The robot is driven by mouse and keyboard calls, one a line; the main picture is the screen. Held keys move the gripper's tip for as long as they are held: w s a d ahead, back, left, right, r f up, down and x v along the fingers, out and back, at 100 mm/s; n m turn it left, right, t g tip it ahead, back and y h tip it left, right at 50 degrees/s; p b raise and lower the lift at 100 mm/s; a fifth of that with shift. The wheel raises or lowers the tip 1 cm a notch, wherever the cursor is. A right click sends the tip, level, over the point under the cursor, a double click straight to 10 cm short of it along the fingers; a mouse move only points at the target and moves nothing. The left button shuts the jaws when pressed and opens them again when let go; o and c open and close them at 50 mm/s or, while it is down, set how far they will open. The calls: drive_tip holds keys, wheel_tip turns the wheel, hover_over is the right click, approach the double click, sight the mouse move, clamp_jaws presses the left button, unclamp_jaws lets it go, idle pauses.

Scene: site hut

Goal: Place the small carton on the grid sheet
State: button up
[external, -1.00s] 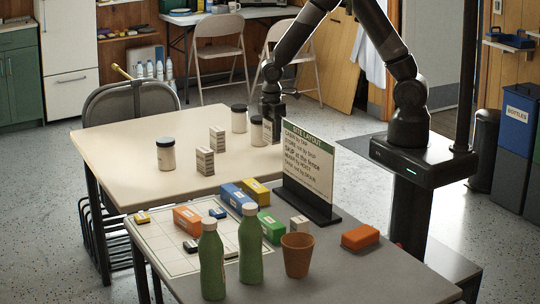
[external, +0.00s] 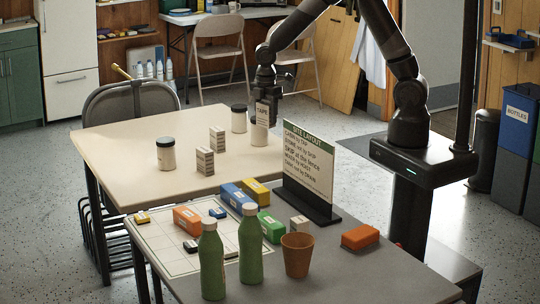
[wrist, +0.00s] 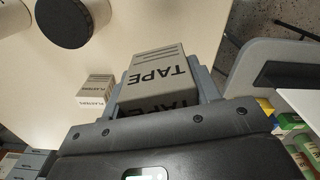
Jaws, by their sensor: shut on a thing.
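My gripper (external: 264,92) is shut on a small grey carton (external: 262,112). The carton's word TAPE shows in the wrist view (wrist: 160,68), where it sits between my fingers. I hold it above the cream table, near the two jars at the back. The grid sheet (external: 152,238) lies on the grey table in front, with coloured blocks on and around it. My gripper is well behind and above the sheet. The bottles partly hide the sheet's front right side.
Two more small cartons (external: 217,139) (external: 205,161) and several dark-lidded jars (external: 166,155) stand on the cream table. An upright sign (external: 308,165), two green bottles (external: 250,245) (external: 212,262), a terracotta cup (external: 297,256) and an orange block (external: 360,237) crowd the grey table.

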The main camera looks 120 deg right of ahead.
drive_tip(key=w+a+n, duration=0.9)
drive_tip(key=w+a, duration=0.9)
drive_tip(key=w, duration=0.4)
drive_tip(key=w+a+f+n, duration=0.2)
drive_tip(key=w+a, duration=0.1)
drive_tip(key=a, duration=0.6)
drive_tip(key=w+a+f+n, duration=0.1)
drive_tip(key=w+a, duration=0.3)
drive_tip(key=a, duration=0.4)
drive_tip(key=w+a+f+n, duration=0.2)
drive_tip(key=w+a+f, duration=0.2)
drive_tip(key=a, duration=0.5)
drive_tip(key=shift+a+n, duration=0.3)
drive_tip(key=shift+w+a+f, duration=0.1)
drive_tip(key=shift+a+f, duration=0.1)
drive_tip(key=shift+f, duration=1.85)
drive_tip(key=shift+f, duration=0.1)
drive_tip(key=o, duration=0.5)
drive_tip(key=shift+o, duration=1)
